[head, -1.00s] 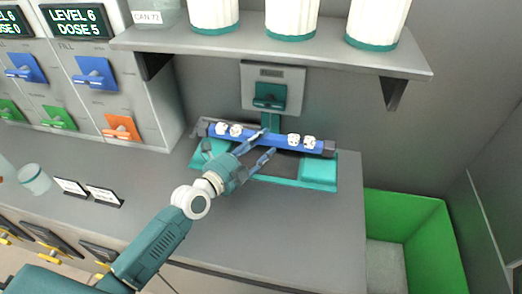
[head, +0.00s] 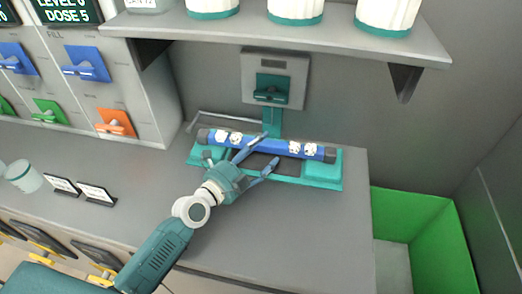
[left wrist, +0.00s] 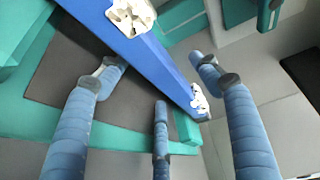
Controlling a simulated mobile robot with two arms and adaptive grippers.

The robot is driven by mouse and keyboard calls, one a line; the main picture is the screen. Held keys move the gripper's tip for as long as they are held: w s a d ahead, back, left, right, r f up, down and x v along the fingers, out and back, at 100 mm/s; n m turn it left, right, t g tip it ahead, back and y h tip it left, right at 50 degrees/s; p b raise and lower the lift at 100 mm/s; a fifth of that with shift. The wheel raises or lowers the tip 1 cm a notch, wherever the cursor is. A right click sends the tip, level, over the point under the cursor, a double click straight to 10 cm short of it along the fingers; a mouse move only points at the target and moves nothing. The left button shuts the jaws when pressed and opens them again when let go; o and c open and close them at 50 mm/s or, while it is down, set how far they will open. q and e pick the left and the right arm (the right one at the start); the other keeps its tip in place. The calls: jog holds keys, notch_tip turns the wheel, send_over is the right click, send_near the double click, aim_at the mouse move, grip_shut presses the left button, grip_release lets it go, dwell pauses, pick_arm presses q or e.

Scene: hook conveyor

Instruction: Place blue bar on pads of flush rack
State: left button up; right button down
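The blue bar (head: 265,144) has dark ends and white fittings along it. I cannot tell whether both ends fully touch the pads. My left gripper (head: 270,156) is open in front of the bar's middle, with its fingers spread. In the left wrist view the bar (left wrist: 150,52) runs diagonally past the spread fingers, which do not clasp it. My right gripper is not in view.
A teal wall fixture (head: 272,88) stands behind the rack, under a shelf (head: 290,38) with white containers. A green bin (head: 425,225) is at the right. Dispensers (head: 90,75) stand at the left. The counter (head: 285,235) in front of the rack is clear.

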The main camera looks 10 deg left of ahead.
pick_arm(q)
jog(key=v, duration=1.1)
jog(key=shift+s+a+r, duration=0.1)
jog(key=shift+s+a, duration=0.15)
jog(key=shift+s, duration=0.25)
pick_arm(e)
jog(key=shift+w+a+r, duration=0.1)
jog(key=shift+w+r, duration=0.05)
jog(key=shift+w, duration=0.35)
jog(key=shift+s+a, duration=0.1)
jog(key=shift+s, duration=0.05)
